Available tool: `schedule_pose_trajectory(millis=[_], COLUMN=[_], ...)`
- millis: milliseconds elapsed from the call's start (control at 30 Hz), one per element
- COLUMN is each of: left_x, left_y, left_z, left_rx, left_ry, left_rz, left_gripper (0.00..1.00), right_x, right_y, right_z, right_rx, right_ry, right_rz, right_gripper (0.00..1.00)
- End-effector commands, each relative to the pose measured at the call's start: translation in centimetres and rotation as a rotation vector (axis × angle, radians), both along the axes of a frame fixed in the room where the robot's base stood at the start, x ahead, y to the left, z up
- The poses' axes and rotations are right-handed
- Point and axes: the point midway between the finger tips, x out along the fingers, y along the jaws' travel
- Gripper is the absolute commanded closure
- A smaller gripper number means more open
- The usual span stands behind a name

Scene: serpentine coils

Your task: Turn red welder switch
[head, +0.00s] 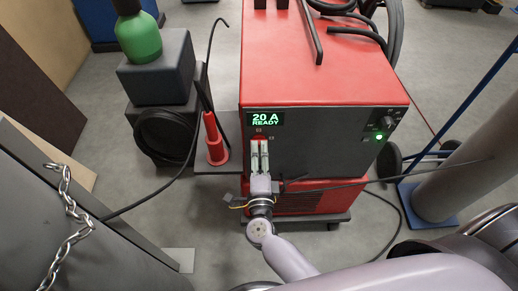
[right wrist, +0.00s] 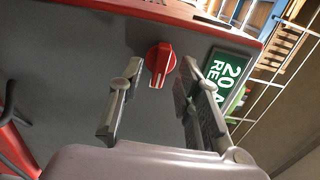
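The red welder (head: 325,70) has a dark front panel with a green-lit display (head: 265,118) reading "20 A READY". The red switch (right wrist: 160,62), a round knob with a white mark, sits on that panel. In the head view only a bit of red shows below the display, mostly hidden by the gripper. My right gripper (head: 259,145) is at the panel. In the right wrist view its two fingers (right wrist: 158,85) are open, one on each side of the switch, with gaps between them and the knob. My left gripper is not in view.
A dark cable (head: 350,183) crosses in front of the welder by my right wrist. A red torch holder (head: 215,140) stands left of the welder, near a green bottle (head: 139,36). A grey post (head: 455,180) is at right, a chain (head: 75,210) at left.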

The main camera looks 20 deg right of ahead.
Motion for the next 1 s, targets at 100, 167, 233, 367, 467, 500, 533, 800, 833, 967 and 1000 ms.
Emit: schedule_pose_trajectory(millis=[100,167,233,367,467,500,533,800,833,967,1000], left_x=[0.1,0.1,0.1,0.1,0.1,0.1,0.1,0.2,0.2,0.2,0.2], left_y=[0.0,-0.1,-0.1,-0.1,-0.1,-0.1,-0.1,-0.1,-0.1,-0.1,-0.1], left_z=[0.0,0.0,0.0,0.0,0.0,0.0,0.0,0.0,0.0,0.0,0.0], left_rx=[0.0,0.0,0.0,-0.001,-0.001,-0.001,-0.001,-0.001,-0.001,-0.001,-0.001], left_ry=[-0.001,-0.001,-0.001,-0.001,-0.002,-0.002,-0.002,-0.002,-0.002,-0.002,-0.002], left_rz=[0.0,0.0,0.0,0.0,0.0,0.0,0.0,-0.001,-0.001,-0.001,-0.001], left_gripper=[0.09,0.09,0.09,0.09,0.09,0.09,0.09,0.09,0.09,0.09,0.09], right_x=[-2.5,-3.8,-5.3,-7.6,-8.8,-9.2,-9.4,-9.9,-9.9,-9.9,-9.9], right_y=[0.7,1.1,1.5,2.2,2.5,2.7,2.7,2.9,2.9,2.9,2.9], right_z=[-0.2,-0.1,-0.1,-0.1,-0.1,-0.1,-0.1,0.0,0.0,0.0,0.0], right_rx=[0.003,0.001,0.002,0.002,0.002,0.002,0.002,0.002,0.002,0.002,0.001], right_ry=[0.005,0.005,0.005,0.005,0.003,0.003,0.003,0.0,0.0,0.0,0.001], right_rz=[0.0,0.0,0.001,0.0,0.0,0.0,0.0,-0.001,-0.001,0.0,0.0], right_gripper=[0.68,0.68,0.68,0.68,0.68,0.68,0.68,0.68,0.68,0.68,0.68])
